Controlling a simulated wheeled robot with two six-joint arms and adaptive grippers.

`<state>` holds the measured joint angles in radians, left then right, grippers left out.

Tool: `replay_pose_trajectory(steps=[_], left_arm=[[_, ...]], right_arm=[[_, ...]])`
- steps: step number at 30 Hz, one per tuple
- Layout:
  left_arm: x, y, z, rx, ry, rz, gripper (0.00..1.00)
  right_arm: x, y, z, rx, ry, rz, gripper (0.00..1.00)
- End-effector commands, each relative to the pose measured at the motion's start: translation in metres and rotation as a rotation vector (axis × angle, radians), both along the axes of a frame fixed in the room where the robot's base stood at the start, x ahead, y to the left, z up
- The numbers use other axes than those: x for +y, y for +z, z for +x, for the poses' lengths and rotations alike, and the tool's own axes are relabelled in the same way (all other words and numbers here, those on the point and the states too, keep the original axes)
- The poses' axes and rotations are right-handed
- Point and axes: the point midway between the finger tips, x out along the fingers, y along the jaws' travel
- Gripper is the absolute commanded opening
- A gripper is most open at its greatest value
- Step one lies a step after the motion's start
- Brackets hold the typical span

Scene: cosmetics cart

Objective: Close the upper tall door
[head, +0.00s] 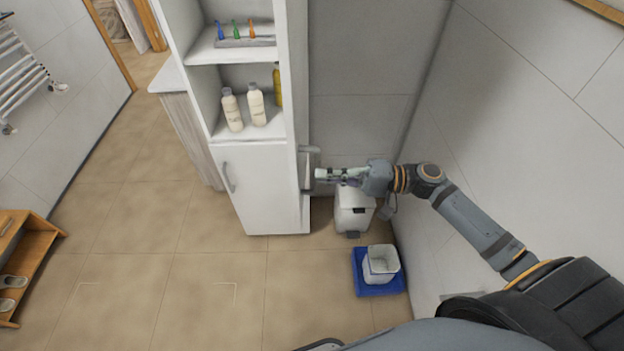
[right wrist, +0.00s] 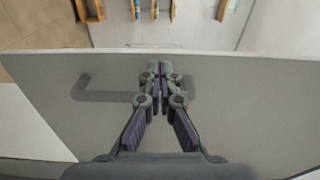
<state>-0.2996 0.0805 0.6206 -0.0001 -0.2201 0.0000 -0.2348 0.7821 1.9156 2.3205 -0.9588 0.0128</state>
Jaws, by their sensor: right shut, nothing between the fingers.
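The tall white cabinet (head: 262,190) stands left of my right arm in the head view, its upper shelves exposed. The upper tall door (head: 299,90) stands open, swung out at the cabinet's right side and seen nearly edge-on. Its handle (head: 309,150) is on the face toward my right gripper. My right gripper (head: 318,175) is shut and empty beside that face, near the handle and low on the door. In the right wrist view the door panel (right wrist: 235,100) spans the picture, with the handle (right wrist: 85,92) left of the shut fingertips (right wrist: 160,66). I cannot tell whether they touch it. My left gripper is not in view.
Bottles (head: 256,105) and small coloured items (head: 236,32) stand on the shelves. The lower door (head: 258,180) is shut. A white bin (head: 353,215) and a blue tray (head: 367,290) with a white bucket (head: 380,264) stand below my arm. A wall (head: 520,110) is at right.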

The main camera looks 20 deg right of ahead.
Motion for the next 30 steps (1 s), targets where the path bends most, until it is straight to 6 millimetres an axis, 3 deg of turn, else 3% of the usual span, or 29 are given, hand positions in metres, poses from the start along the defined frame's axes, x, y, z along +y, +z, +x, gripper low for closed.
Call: replay_pose_trajectory(steps=[8, 23, 30], left_arm=[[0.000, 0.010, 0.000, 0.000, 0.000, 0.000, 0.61], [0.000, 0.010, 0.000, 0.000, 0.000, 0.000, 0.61], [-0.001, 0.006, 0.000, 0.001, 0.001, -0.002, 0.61]], right_arm=[[0.028, 0.002, 0.011, 0.002, -0.001, 0.002, 0.00], [0.032, 0.000, 0.012, 0.004, -0.003, -0.002, 0.00], [0.050, 0.000, 0.016, 0.003, -0.065, 0.002, 0.00]])
